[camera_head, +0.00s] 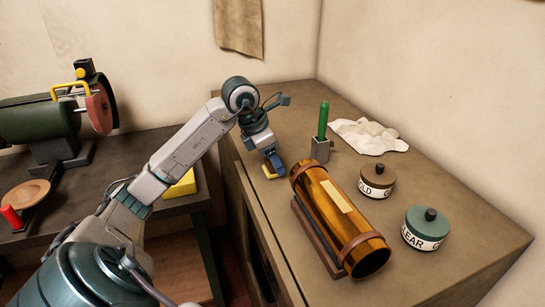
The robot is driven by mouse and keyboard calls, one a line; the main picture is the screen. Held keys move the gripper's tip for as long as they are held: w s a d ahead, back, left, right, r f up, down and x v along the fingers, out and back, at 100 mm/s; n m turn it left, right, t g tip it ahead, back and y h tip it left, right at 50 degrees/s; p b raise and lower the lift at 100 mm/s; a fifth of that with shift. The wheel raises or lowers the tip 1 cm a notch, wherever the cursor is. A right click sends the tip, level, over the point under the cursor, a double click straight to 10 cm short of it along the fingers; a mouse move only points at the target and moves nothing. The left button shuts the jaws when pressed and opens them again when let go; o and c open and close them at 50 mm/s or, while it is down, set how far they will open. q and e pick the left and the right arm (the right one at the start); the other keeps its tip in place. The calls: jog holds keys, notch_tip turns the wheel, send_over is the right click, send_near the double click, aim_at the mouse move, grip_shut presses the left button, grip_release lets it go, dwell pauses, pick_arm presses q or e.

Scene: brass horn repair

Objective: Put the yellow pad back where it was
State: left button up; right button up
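A small yellow piece (268,171), which looks like a pad, shows at the left edge of the brown cabinet top, right at the fingertips of my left gripper (274,163). The gripper points down there and its fingers partly cover the piece. I cannot tell whether the fingers are closed on it or only beside it. Another, larger yellow block (183,186) lies on the dark bench at left, partly hidden behind my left arm. I cannot tell from this view which one is the pad. My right gripper is not in view.
On the cabinet top (455,178) are a brass tube (330,212) in a cradle, a green-handled tool in a block (322,135), a white cloth (369,136), a brown tin (376,181) and a green tin (427,227). A grinder-like machine (45,118) and a round wooden dish (27,192) stand at left.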

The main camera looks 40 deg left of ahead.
pick_arm(q)
jog(key=shift+r, duration=0.1)
jog(key=shift+r, duration=0.25)
jog(key=b+v, duration=0.1)
jog(key=v, duration=1)
jog(key=shift+s+r, duration=0.2)
jog(key=shift+r, duration=0.1)
